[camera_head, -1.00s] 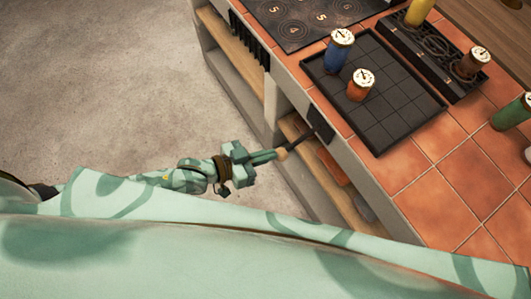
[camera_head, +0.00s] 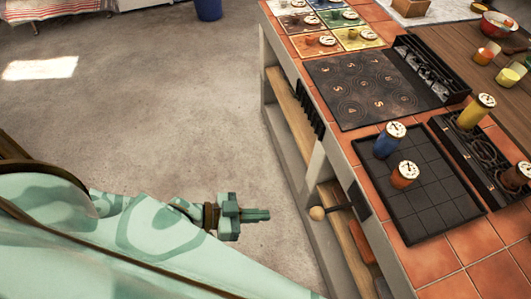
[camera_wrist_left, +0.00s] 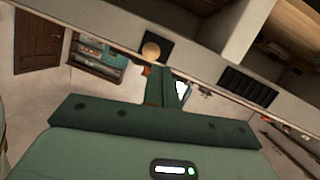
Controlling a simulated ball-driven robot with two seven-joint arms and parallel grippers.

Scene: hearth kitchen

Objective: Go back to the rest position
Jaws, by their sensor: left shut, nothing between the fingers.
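My left gripper (camera_head: 258,215) is light green and shut, with nothing between its fingers. In the head view it is over the bare floor, left of the counter and clear of it. A lever with a round wooden knob (camera_head: 317,213) sticks out from the counter front to the right of the fingertips, with a gap between. In the left wrist view the shut fingers (camera_wrist_left: 163,86) point toward the counter front, and the knob (camera_wrist_left: 151,50) shows just beyond them. My right gripper is in neither view.
The tiled counter (camera_head: 430,262) runs down the right side, with open shelves below. A black grid tray (camera_head: 432,206) holds a blue canister (camera_head: 385,146) and an orange canister (camera_head: 403,178). The concrete floor (camera_head: 150,110) is free; a blue bin (camera_head: 208,9) stands at the back.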

